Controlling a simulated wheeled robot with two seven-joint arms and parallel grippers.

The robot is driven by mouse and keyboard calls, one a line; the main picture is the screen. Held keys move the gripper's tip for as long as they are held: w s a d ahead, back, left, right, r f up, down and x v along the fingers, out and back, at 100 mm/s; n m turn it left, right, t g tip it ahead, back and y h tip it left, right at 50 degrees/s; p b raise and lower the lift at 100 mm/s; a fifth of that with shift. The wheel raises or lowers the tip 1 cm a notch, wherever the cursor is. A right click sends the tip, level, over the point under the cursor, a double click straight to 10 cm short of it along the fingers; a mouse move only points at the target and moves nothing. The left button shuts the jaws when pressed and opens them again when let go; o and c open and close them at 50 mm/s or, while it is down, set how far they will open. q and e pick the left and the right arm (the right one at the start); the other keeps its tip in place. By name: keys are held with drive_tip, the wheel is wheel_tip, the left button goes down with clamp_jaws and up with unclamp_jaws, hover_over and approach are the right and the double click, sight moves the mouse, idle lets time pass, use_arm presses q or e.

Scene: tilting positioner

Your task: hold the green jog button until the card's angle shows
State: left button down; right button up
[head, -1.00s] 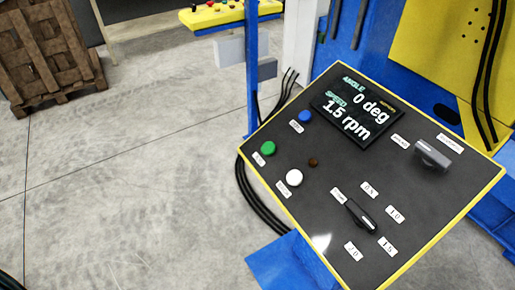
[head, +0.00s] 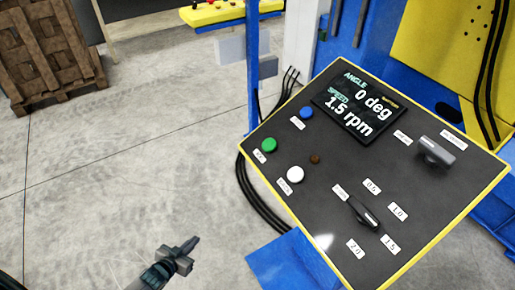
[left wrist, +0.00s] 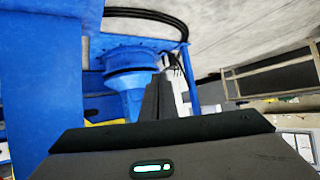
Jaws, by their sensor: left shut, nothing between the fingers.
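The green jog button (head: 269,145) is on the left side of the dark, yellow-edged control panel (head: 300,215). A blue button (head: 306,112) is above it and a white button (head: 295,174) below it. The display (head: 358,107) reads angle 0 deg and speed 1.5 rpm. My left gripper (head: 192,243) is shut and empty, low and left of the panel, apart from the green button. Its closed fingers (left wrist: 158,97) show in the left wrist view. No card is legible in these frames. My right gripper is not in view.
The panel also carries a speed knob (head: 364,213) and a grey selector (head: 435,152). A blue post (head: 253,70) stands behind the panel's left side. Black cables (head: 258,205) run beside it. A wooden pallet stack (head: 50,50) is far left. The concrete floor between is clear.

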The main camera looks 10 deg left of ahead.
use_arm(q)
drive_tip(key=w+d+r+m+t+h, duration=0.1)
drive_tip(key=w+d+r+h, duration=0.15)
drive_tip(key=r, duration=0.65)
drive_tip(key=w+d+r+m+t+h, duration=0.15)
drive_tip(key=w+r, duration=0.25)
drive_tip(key=r, duration=0.4)
drive_tip(key=w+d+r+t+h, duration=0.2)
drive_tip(key=w+r, duration=0.1)
drive_tip(key=r, duration=0.6)
drive_tip(key=s+d+r+m+h, duration=0.2)
drive_tip(key=d+r+h, duration=0.1)
drive_tip(key=r, duration=0.6)
drive_tip(key=s+d+r+m+g+h+b, duration=0.1)
drive_tip(key=s+d+r+m+h, duration=0.1)
drive_tip(key=r, duration=0.8)
drive_tip(key=s+d+h, duration=0.1)
drive_tip(key=d+h, duration=0.1)
drive_tip(key=shift+d, duration=0.35)
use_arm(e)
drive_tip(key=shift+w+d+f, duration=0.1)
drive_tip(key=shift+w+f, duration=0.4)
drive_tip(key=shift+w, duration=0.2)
use_arm(q)
drive_tip(key=shift+w+d, duration=0.1)
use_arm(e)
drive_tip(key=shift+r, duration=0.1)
